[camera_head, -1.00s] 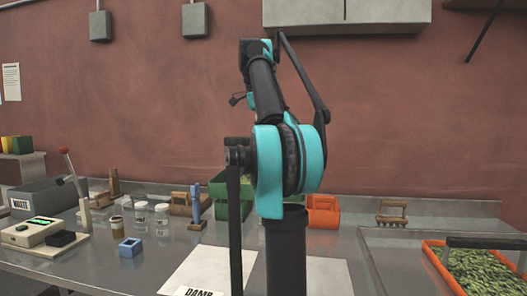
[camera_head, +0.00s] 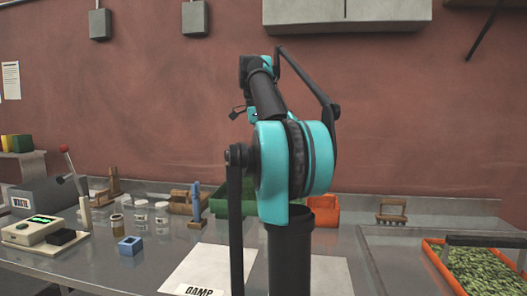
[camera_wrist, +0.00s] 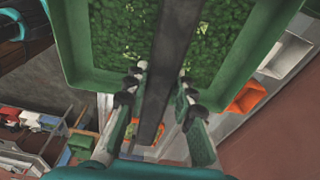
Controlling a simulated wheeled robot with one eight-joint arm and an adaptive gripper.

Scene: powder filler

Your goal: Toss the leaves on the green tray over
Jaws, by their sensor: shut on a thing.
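The green tray (camera_wrist: 232,58) fills the upper part of the wrist view, close to my gripper (camera_wrist: 161,82). Green leaves (camera_wrist: 115,28) lie in it on both sides of a dark bar (camera_wrist: 172,45), the tray's handle. My gripper is shut on this handle, one finger on each side. In the head view, green walls (camera_head: 228,202) show behind my arm; they appear to be the tray, mostly hidden. My gripper is hidden there. An orange tray (camera_head: 437,262) of leaves, with a dark handle, stands at the right.
A small orange bin (camera_head: 327,209) and a wooden rack (camera_head: 391,212) stand at the back of the metal table. Jars, a blue block (camera_head: 131,246), a scale (camera_head: 38,230) and a grey waste box (camera_head: 45,196) are at the left. A white sheet marked DAMP (camera_head: 207,270) lies in front.

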